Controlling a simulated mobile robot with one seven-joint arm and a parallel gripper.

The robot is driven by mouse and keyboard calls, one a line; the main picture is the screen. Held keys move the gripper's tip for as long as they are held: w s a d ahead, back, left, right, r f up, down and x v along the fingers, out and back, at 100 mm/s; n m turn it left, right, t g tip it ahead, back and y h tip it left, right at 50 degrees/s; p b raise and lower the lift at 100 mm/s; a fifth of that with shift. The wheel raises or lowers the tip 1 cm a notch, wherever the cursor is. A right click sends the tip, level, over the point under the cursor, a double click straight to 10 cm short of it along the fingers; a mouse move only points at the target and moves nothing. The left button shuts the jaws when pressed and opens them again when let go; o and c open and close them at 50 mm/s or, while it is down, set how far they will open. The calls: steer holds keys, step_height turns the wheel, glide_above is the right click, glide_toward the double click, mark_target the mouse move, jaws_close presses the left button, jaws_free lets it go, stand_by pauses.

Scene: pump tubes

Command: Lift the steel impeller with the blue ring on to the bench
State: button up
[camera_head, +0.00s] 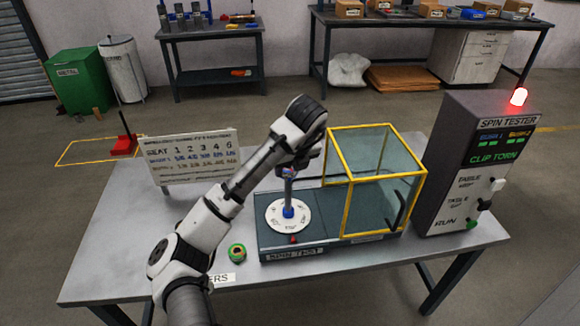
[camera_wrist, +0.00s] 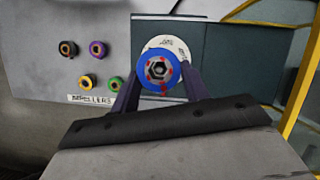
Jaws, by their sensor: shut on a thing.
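The steel impeller with the blue ring (camera_wrist: 160,54) is between my fingers in the wrist view. Its ring faces the camera, with a dark hexagonal centre and small red marks around it. My gripper (camera_wrist: 161,84) is shut on it. In the head view my gripper (camera_head: 290,176) is above the white disc (camera_head: 273,216) of the spin test stand (camera_head: 322,236). A small blue part shows at the disc's middle there; I cannot tell whether it is the impeller. The disc also shows behind the impeller in the wrist view (camera_wrist: 176,43). The bench (camera_head: 115,245) carries the stand.
A yellow-framed clear guard (camera_head: 345,190) stands right of the disc. The spin tester (camera_head: 462,165) shows a red lamp and "CLIP TORN". Several other impellers, including a green-ringed one (camera_head: 237,252), lie left of the stand. A seat chart (camera_head: 192,158) stands behind. The bench's left side is clear.

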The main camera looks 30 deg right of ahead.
steer(key=shift+r+p, duration=1.65)
steer(key=shift+r, duration=0.45)
steer(key=shift+a, duration=0.1)
